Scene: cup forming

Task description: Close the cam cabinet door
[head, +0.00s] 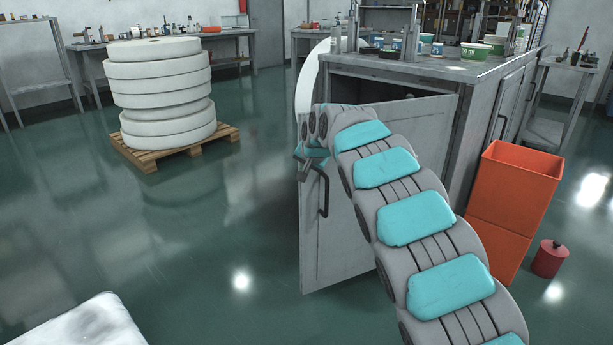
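The grey cabinet (483,135) stands at the right of the head view, below a worktop. Its grey door (335,255) stands open, swung out towards the left front, and a dark gap shows above and behind it. A dark bar handle (323,192) sits near the door's left edge. My gripper (303,170) is at the door's upper left edge, at or just beside the top of the handle. I cannot tell whether it touches the handle, or whether its fingers are open or shut. My grey and teal arm hides much of the door.
Orange bins (515,190) stand right of the door, with a red canister (550,259) beside them. Cups and tubs sit on the worktop (450,68). A pallet (150,155) with white rolls (160,90) stands at the left. The green floor (200,240) left of the door is clear.

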